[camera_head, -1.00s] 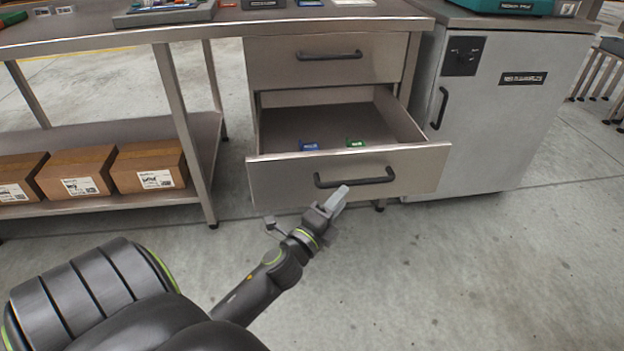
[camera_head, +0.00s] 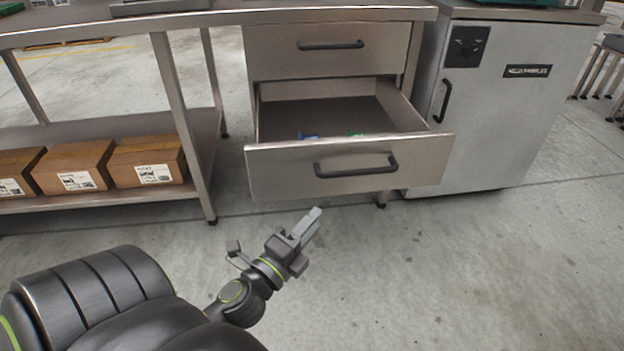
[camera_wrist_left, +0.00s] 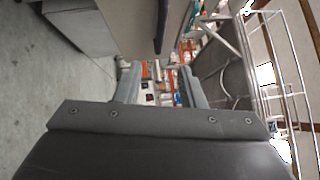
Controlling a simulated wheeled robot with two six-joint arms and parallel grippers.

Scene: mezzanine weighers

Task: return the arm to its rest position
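My left gripper (camera_head: 311,226) is in front of and below the open lower drawer (camera_head: 290,174), apart from its dark handle (camera_head: 356,166). In the left wrist view, the two fingers of my left gripper (camera_wrist_left: 160,88) stand apart with nothing held between them. My left arm reaches in from the lower left of the head view, low over the concrete floor. My right gripper is in neither view.
The drawer stands pulled out and holds a blue item (camera_head: 309,136) and a green item (camera_head: 356,134), mostly hidden by its front. A grey cabinet (camera_head: 500,110) stands at right. Cardboard boxes (camera_head: 147,162) sit on the lower shelf at left. Floor at right is clear.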

